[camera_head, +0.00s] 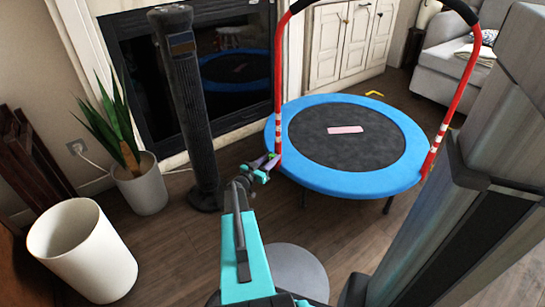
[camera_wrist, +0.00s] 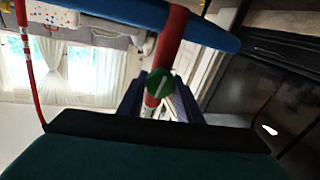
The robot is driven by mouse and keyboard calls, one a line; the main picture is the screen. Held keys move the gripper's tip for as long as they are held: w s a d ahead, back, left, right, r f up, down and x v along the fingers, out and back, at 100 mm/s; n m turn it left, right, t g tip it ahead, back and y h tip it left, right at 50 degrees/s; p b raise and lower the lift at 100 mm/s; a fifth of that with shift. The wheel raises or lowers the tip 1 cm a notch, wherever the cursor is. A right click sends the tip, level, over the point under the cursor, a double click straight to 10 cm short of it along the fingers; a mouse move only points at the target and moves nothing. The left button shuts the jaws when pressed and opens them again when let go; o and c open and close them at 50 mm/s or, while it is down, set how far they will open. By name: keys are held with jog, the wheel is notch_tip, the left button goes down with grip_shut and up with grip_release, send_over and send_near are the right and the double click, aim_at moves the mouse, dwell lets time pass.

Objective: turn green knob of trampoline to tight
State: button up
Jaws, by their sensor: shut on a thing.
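The trampoline (camera_head: 375,180) has a blue rim, a black mat and a red handle frame (camera_head: 277,90) with black grips. In the wrist view, the green knob (camera_wrist: 159,82) sits on the red post (camera_wrist: 172,35) and bears a pale slanted line. My gripper's dark fingers (camera_wrist: 157,98) stand on either side of the knob and are shut on it. In the head view, my gripper (camera_head: 268,162) is at the foot of the left red post, and the knob is too small and covered to make out clearly.
A black tower fan (camera_head: 187,105) stands close left of my gripper. A potted plant (camera_head: 140,180) and a white bin (camera_head: 85,250) are farther left. A fireplace (camera_head: 135,75) and white cabinet (camera_head: 345,40) are behind. A pink card (camera_head: 345,130) lies on the mat.

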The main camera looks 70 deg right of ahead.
jog(key=m+p, duration=0.1)
jog(key=m, duration=0.2)
jog(key=shift+s+m, duration=0.15)
jog(key=shift+m, duration=2.05)
jog(key=o, duration=1)
jog(key=shift+o, duration=0.2)
jog(key=p+v, duration=0.3)
jog(key=v, duration=1.1)
jog(key=shift+r+p, duration=0.15)
jog(key=shift+p, duration=0.25)
jog(key=shift+d, duration=0.1)
